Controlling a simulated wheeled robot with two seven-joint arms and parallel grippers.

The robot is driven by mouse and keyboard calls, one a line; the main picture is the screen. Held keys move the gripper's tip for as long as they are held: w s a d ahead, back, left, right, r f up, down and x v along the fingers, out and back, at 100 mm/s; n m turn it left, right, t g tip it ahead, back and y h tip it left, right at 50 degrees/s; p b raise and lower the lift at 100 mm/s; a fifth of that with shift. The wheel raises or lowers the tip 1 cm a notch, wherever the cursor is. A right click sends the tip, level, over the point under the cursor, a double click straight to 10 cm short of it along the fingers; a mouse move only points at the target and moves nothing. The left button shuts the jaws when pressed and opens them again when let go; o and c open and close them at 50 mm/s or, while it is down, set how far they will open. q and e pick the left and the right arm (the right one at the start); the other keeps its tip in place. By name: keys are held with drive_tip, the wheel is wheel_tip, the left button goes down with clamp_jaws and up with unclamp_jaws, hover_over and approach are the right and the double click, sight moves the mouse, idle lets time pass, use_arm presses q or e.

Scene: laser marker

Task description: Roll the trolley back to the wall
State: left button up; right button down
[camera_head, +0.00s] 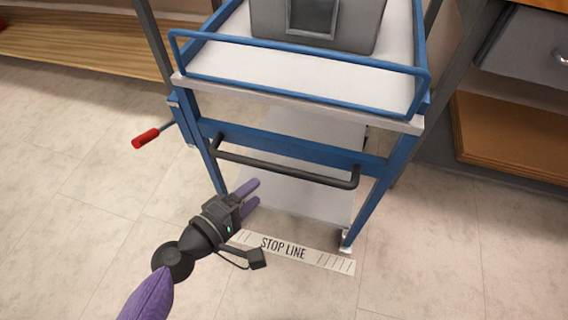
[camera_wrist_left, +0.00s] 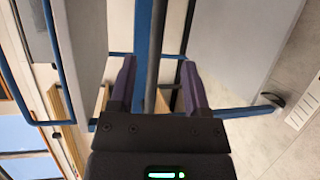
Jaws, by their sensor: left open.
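The blue trolley (camera_head: 300,150) has a white top shelf, a lower shelf and a dark push bar (camera_head: 285,170) across its near side. A lever with a red grip (camera_head: 146,138) sticks out on its left. My left gripper (camera_head: 255,192) is open and empty, with purple fingers pointing toward the trolley just below the bar in the head view. In the left wrist view the dark bar (camera_wrist_left: 154,55) lines up between the two fingers, apart from both. I cannot tell whether it lies between the tips or beyond them. My right gripper is not in view.
A white strip marked STOP LINE (camera_head: 290,250) lies on the tiled floor by the trolley's near right caster (camera_head: 345,240). A grey machine (camera_head: 320,22) stands on the top shelf. A wooden shelf (camera_head: 90,42) is at left, a drawer bench (camera_head: 530,45) at right. Near floor is clear.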

sight(278, 172)
use_arm(q)
drive_tip(key=b+x, duration=0.1)
drive_tip(key=x, duration=0.8)
drive_tip(key=shift+d+r, duration=0.15)
clamp_jaws()
idle(1.0)
